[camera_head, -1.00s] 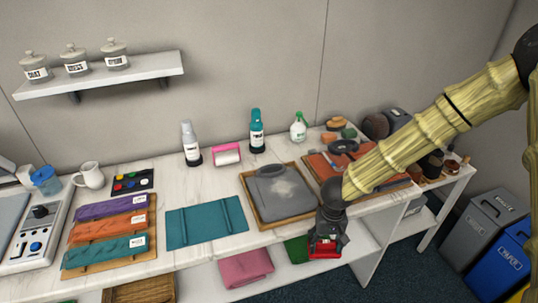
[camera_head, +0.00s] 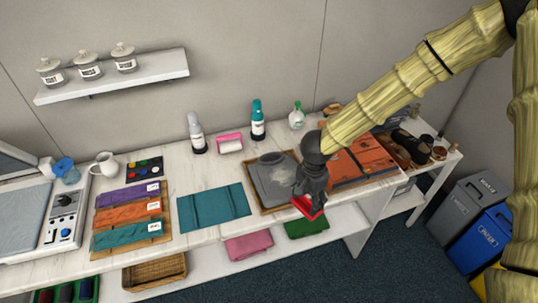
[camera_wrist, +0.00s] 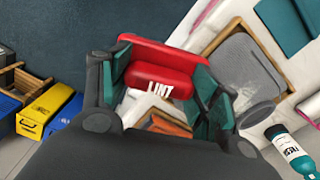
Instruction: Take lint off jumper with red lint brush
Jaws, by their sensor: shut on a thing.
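My gripper (camera_head: 309,203) is shut on the red lint brush (camera_head: 308,207), which hangs below the fingers at the front edge of the table. In the wrist view the brush (camera_wrist: 160,72), marked "LINT", sits between the fingertips. The grey jumper (camera_head: 275,177) lies flat in a shallow wooden tray (camera_head: 263,207) just left of and behind the gripper; a pale lint patch shows on its chest. The gripper hides the jumper's right part in the head view. The jumper (camera_wrist: 243,65) also shows in the wrist view, apart from the brush.
A folded teal cloth (camera_head: 213,207) lies left of the tray, and orange folded items (camera_head: 365,160) lie to the right. A teal bottle (camera_head: 257,120), a pink-framed item (camera_head: 230,143) and a grey bottle (camera_head: 196,132) stand behind. Bins (camera_head: 470,205) stand at right.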

